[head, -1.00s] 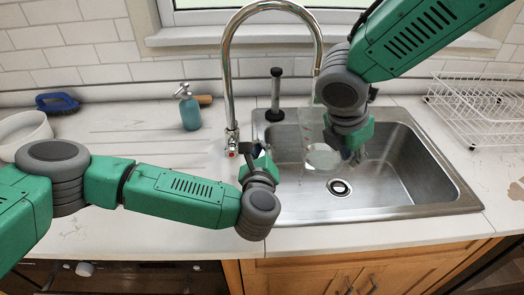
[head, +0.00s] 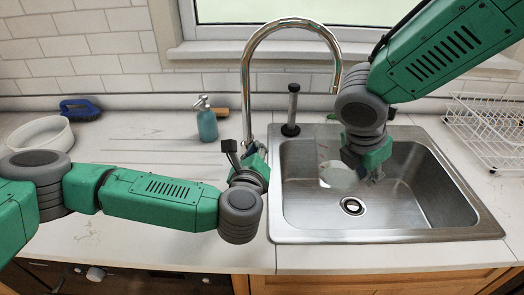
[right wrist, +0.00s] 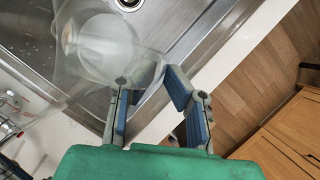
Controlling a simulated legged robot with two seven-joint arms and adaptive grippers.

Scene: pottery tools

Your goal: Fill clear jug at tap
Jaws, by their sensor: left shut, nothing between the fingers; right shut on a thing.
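The clear jug (head: 334,168) hangs over the sink in the head view, below the open end of the tap's spout. My right gripper (head: 366,170) is shut on it from the right side. In the right wrist view the transparent jug (right wrist: 105,45) is at upper left, by the fingers (right wrist: 155,105). No water shows in the jug or under the spout. The chrome tap (head: 246,85) arches over the sink. My left gripper (head: 240,152) is shut and empty beside the tap's base. It hides the tap's lever, so I cannot tell if they touch.
The steel sink (head: 400,222) has a drain below the jug. A teal soap bottle (head: 207,125), a blue brush (head: 80,109) and a white bowl (head: 40,136) stand left. A dark plunger-like tool (head: 291,105) stands behind the sink; a wire rack (head: 490,125) is right.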

